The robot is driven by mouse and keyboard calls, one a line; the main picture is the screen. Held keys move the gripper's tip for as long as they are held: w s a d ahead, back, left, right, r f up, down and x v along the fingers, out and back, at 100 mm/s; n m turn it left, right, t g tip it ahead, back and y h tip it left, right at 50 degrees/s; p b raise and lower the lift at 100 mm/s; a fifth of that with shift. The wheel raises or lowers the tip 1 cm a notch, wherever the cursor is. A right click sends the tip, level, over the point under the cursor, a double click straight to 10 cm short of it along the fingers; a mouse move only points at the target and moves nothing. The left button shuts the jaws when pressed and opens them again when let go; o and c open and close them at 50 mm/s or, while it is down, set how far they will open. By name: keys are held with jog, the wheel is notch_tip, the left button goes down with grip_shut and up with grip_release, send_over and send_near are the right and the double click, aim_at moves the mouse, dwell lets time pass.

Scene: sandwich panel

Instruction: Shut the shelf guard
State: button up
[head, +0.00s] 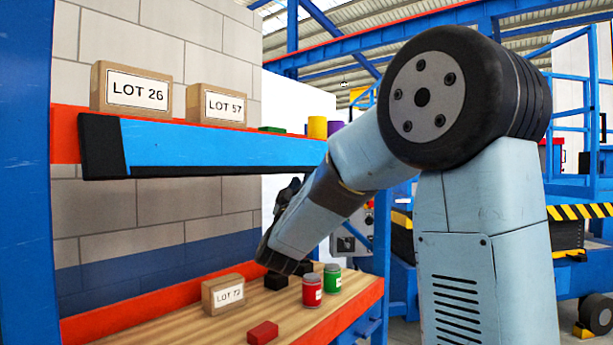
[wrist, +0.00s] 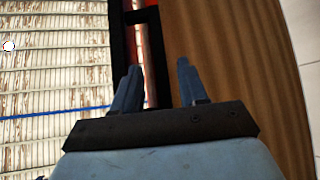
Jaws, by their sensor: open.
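The shelf guard (head: 220,150) is a long blue panel with a black end along the front of the upper shelf in the head view. It juts out and down from the red shelf edge. My gripper (head: 288,190) is partly hidden behind my arm, below the guard's right end.
Boxes LOT 26 (head: 131,91) and LOT 57 (head: 216,105) stand on the upper shelf. Below, the wooden shelf (head: 180,325) holds box LOT 72 (head: 222,294), a red can (head: 312,291), a green can (head: 332,279) and a red block (head: 263,332). A blue upright (head: 25,170) stands left.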

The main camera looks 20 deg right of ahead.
jog(key=shift+x, duration=1.6)
jog(key=shift+c, duration=0.2)
grip_shut()
